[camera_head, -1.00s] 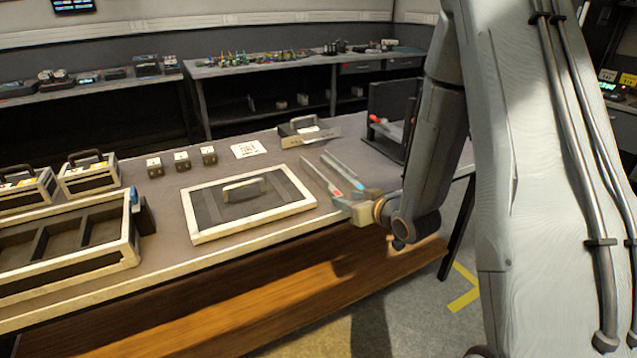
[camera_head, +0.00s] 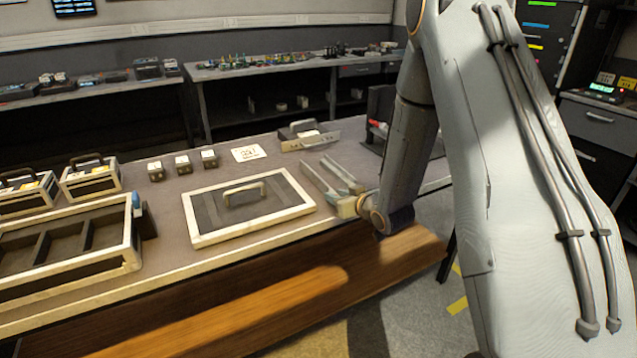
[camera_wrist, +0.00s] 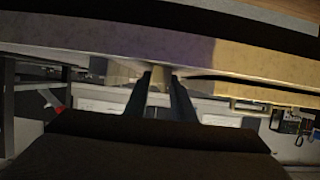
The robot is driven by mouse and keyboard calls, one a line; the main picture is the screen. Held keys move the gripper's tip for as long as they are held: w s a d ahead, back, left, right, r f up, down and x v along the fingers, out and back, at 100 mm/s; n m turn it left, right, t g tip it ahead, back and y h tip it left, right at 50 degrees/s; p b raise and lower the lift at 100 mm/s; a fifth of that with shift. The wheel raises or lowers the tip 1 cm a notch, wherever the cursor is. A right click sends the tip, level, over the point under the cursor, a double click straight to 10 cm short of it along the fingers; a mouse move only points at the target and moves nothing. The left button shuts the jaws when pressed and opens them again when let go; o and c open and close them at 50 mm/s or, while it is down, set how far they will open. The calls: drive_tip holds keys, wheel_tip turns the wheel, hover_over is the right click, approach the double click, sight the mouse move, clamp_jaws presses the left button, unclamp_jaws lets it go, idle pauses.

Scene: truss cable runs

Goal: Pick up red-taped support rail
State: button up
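Two slim metal rails, a left one (camera_head: 317,178) and a right one (camera_head: 343,172), lie side by side on the table, right of the framed panel. Their near ends are hidden by or blend with my gripper (camera_head: 352,205), so no red tape shows on either now. My gripper is low at the table's front edge, at those near ends; I cannot tell whether it touches a rail. In the wrist view two dark fingers (camera_wrist: 158,95) stand apart with a gap between them. A pale block shows in the gap, and I see no rail clearly held.
A framed panel with a handle (camera_head: 243,193) lies left of the rails. A divided tray (camera_head: 125,255) and small cases are farther left. A metal bracket (camera_head: 310,135) and a dark stand (camera_head: 380,103) with a red-tipped part (camera_head: 375,124) are behind. Small blocks (camera_head: 182,163) line the back.

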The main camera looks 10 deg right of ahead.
clamp_jaws()
wheel_tip(320, 180, up, 10)
idle(0.6)
